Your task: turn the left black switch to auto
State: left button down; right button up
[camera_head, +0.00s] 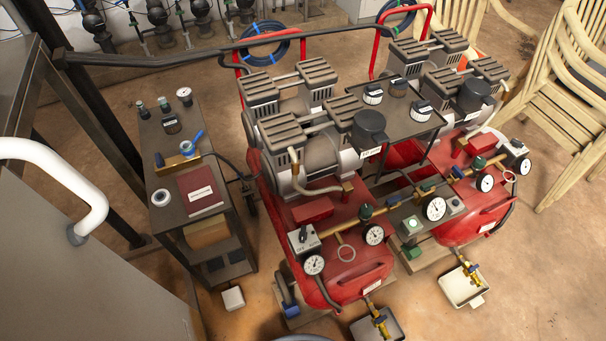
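The left black switch (303,233) is a small black knob on a light grey box (304,241). The box sits at the front left of the left red compressor tank (345,262), above a round gauge. Small lettering shows on the box, but it and the knob's exact setting are too small to read surely. A similar grey box with a black knob (514,145) is on the right compressor. Neither of my grippers shows in the head view.
A dark metal cart (190,215) with a red book (200,189), tape roll and blue-handled valve stands left of the compressors. A grey panel with a white tubular handle (58,172) fills the lower left. Drain trays (462,287) lie on the floor in front. Stacked chairs (560,95) stand right.

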aim_at(303, 235)
jog(key=k+l, duration=0.15)
jog(key=l, duration=0.2)
jog(key=k+l+z, duration=0.15)
jog(key=l, duration=0.25)
jog(key=k+l, duration=0.15)
jog(key=l, duration=0.2)
jog(key=k+l+z, duration=0.1)
jog(key=l, duration=0.3)
